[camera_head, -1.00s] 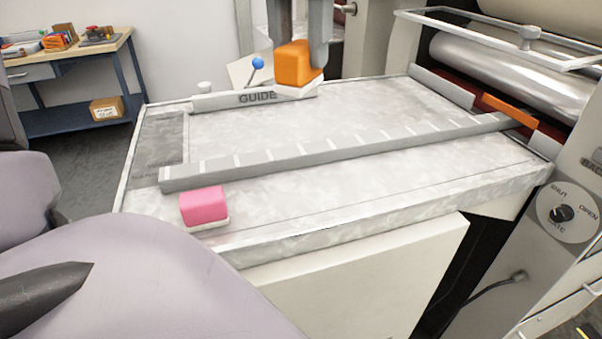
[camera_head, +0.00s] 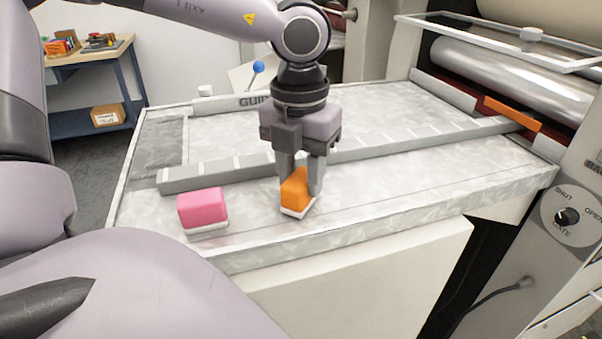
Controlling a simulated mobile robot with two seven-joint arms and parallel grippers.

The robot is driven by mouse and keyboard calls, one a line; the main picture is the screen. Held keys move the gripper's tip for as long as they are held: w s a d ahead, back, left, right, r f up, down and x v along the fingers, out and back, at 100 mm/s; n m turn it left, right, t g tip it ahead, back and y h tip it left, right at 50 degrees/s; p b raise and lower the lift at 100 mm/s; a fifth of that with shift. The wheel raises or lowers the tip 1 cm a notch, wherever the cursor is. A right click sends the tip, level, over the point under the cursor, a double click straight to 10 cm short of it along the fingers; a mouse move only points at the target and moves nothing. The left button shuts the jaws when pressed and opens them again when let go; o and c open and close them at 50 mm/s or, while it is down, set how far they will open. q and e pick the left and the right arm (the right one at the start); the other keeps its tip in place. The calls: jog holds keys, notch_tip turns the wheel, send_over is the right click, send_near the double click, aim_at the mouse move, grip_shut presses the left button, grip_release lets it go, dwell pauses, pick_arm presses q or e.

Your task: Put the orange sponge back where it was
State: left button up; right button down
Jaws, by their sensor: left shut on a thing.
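The orange sponge (camera_head: 295,193) has a white base. It is low over the front strip of the grey table (camera_head: 390,190), in front of the long ruled bar. I cannot tell whether its base touches the table. My left gripper (camera_head: 301,185) points down and is shut on the orange sponge, with a finger on each side. A pink sponge (camera_head: 203,209) with a white base lies on the table to the left of the orange one, apart from it. My right gripper is not in view.
The ruled bar (camera_head: 400,147) crosses the table behind the sponge. The guide block (camera_head: 245,101) and a blue-knobbed lever (camera_head: 257,68) are at the back. Rollers (camera_head: 500,70) stand at the right. The front strip right of the sponge is clear.

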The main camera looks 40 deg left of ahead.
aim_at(300, 178)
pick_arm(q)
jog(key=shift+f, duration=0.1)
jog(key=shift+f, duration=0.15)
jog(key=o, duration=0.5)
jog(key=shift+f+b, duration=0.1)
jog(key=shift+b, duration=0.2)
jog(key=o, duration=0.4)
jog(key=shift+o, duration=0.2)
jog(key=shift+r, duration=0.2)
jog(key=shift+r+p, duration=0.2)
jog(key=shift+p, duration=0.3)
notch_tip(300, 178, up, 12)
jog(key=shift+s+f, duration=0.15)
